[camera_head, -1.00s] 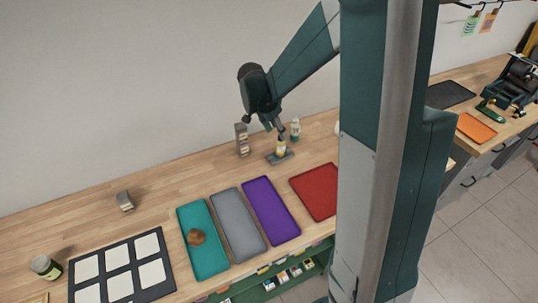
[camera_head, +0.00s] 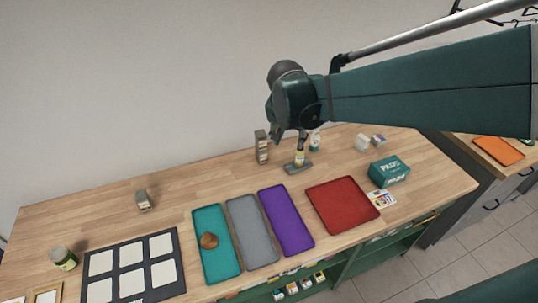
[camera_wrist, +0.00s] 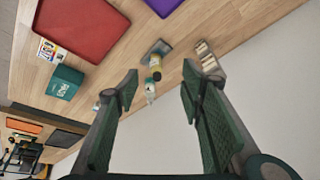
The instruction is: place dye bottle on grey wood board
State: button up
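A small bottle with a yellow label (camera_head: 300,157) stands upright at the small grey board (camera_head: 297,168) near the back of the bench. A second bottle, whitish and teal (camera_head: 315,141), stands just behind it to the right. I cannot tell which is the dye bottle. The wrist view shows the yellow-labelled bottle (camera_wrist: 155,67), the grey board (camera_wrist: 157,48) and the whitish bottle (camera_wrist: 150,90) beyond and between my fingers. My gripper (camera_wrist: 160,82) is open and empty, above the bottles; in the head view my gripper (camera_head: 290,137) partly overlaps the yellow-labelled bottle's top.
A grey stacked block (camera_head: 261,147) stands left of the bottles. Teal (camera_head: 216,250), grey (camera_head: 252,235), purple (camera_head: 287,222) and red (camera_head: 342,204) trays lie in front. A green box (camera_head: 389,171) stands at right.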

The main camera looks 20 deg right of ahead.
jog(key=s+a+r+n+t+y, duration=0.1)
jog(key=s+a+n, duration=0.3)
jog(key=s, duration=0.5)
jog(key=s+a+r+n+t+y, duration=0.1)
jog(key=s+a+r+n+t, duration=0.1)
jog(key=s+a+n, duration=0.3)
jog(key=s+a+r, duration=0.1)
jog(key=s, duration=0.3)
jog(key=shift+a+y, duration=0.15)
jog(key=shift+y, duration=0.25)
